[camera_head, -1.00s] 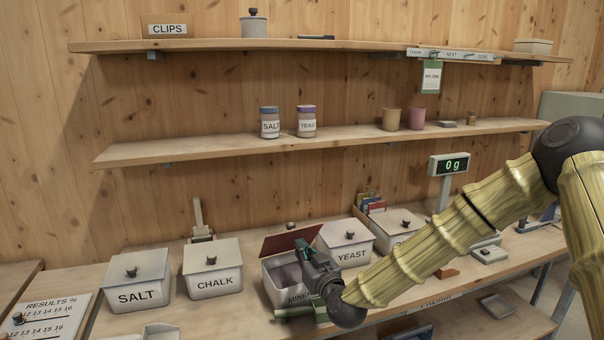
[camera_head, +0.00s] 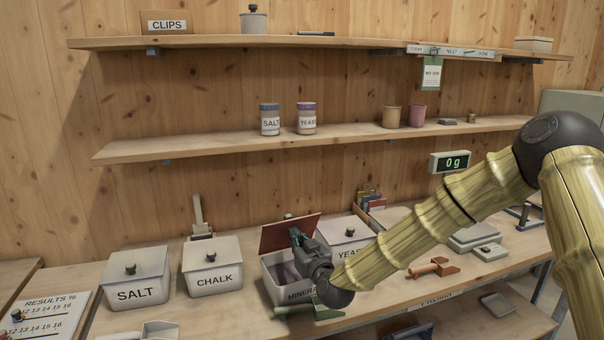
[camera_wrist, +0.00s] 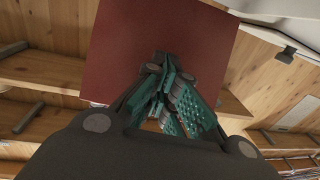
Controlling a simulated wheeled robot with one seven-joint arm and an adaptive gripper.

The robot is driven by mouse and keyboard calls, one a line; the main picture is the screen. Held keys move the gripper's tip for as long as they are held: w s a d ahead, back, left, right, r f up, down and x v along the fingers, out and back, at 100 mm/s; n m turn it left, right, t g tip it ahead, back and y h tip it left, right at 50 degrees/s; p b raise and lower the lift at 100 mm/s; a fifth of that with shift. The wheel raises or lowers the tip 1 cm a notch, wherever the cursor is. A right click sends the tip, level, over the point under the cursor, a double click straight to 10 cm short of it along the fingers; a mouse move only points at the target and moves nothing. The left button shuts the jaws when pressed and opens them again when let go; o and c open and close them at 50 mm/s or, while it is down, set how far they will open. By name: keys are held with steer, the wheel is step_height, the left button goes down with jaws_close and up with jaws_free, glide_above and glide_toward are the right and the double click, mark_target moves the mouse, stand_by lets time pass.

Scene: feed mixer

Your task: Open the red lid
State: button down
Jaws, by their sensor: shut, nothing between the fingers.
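The red lid (camera_head: 288,233) stands raised and tilted back at the rear of the white bin labelled MINERAL (camera_head: 279,289). The bin's inside shows below the lid. My gripper (camera_head: 296,236) is in front of the lid's inner face, over the bin opening. In the wrist view the red lid (camera_wrist: 165,45) fills the upper middle, and my gripper's fingers (camera_wrist: 160,62) are shut and empty with their tips at or very close to it. Whether they touch it I cannot tell.
White bins labelled SALT (camera_head: 136,279) and CHALK (camera_head: 213,268) stand to the left, and a YEAST bin (camera_head: 345,234) stands close on the right, partly behind my arm. A green-handled tool (camera_head: 308,308) lies before the bin. A wooden shelf (camera_head: 330,141) runs above.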

mark_target(287, 239)
steer(key=shift+b+x, duration=0.7)
steer(key=shift+x, duration=2.45)
steer(key=v, duration=1.1)
